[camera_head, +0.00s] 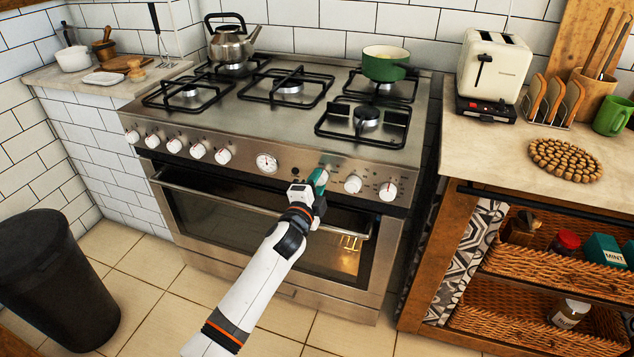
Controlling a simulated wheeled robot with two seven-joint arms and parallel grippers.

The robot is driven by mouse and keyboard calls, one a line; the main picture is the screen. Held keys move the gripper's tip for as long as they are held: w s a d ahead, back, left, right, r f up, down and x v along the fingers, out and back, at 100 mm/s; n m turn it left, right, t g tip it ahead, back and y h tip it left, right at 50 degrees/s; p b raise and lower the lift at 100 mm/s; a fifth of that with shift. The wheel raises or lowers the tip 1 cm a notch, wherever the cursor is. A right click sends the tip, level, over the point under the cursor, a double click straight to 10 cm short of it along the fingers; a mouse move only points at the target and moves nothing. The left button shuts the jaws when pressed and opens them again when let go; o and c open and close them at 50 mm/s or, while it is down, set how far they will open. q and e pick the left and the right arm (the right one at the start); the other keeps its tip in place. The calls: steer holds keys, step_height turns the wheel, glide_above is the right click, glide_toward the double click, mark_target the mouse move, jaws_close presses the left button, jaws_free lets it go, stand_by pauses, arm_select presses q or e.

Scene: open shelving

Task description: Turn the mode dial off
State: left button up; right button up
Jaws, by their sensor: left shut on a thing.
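The stove's front panel (246,160) carries a row of white dials. My left gripper (319,178) is at this panel, between the round gauge (266,162) and a white dial (353,184). It is shut on a dial there, which its fingers and the hand mostly hide. The pointer of this dial cannot be made out. Another white dial (388,191) sits at the far right of the panel. The oven window glows warm at its lower right, behind my arm. My right gripper is not in view.
The oven door handle (200,191) runs just below the panel, behind my arm. A kettle (231,45) and a green pot (386,64) stand on the stove. A dark bin (50,280) is at the left, and a wooden counter (470,160) with baskets at the right.

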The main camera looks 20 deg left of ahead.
arm_select(q)
steer(key=shift+n+p, duration=0.45)
steer(key=shift+n, duration=1.35)
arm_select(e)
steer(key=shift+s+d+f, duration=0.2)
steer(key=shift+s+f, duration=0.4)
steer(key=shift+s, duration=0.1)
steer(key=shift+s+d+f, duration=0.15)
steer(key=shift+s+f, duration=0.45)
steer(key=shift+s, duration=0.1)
arm_select(q)
steer(key=o, duration=1)
steer(key=s, duration=0.3)
steer(key=s+p, duration=0.1)
steer(key=s, duration=0.3)
steer(key=shift+s+a, duration=0.2)
steer(key=shift+s, duration=0.05)
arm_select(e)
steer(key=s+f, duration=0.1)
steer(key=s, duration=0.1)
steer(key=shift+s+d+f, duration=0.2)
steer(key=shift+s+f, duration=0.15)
